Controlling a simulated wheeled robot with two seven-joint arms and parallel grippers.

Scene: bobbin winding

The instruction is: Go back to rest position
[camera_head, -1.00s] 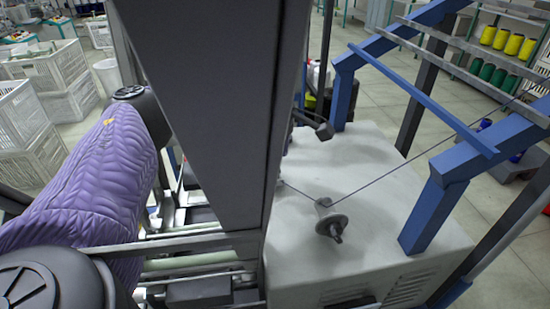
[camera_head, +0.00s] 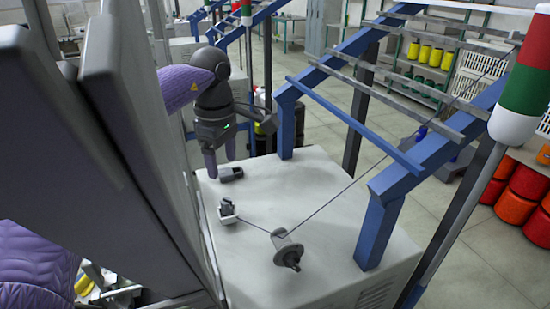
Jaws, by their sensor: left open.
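My left gripper (camera_head: 220,165), black with purple fingers, is at the end of an arm in a quilted purple sleeve (camera_head: 178,88). It is open, points down and shows nothing between its fingers. It is over the far left part of the white machine top (camera_head: 325,205). A short dark cylinder (camera_head: 231,173) lies just below it. A small metal block (camera_head: 228,211) stands nearer to me. My right gripper is out of view.
A blue frame (camera_head: 382,190) with crossbars stands along the machine's right side. Large grey panels (camera_head: 120,130) block the left.

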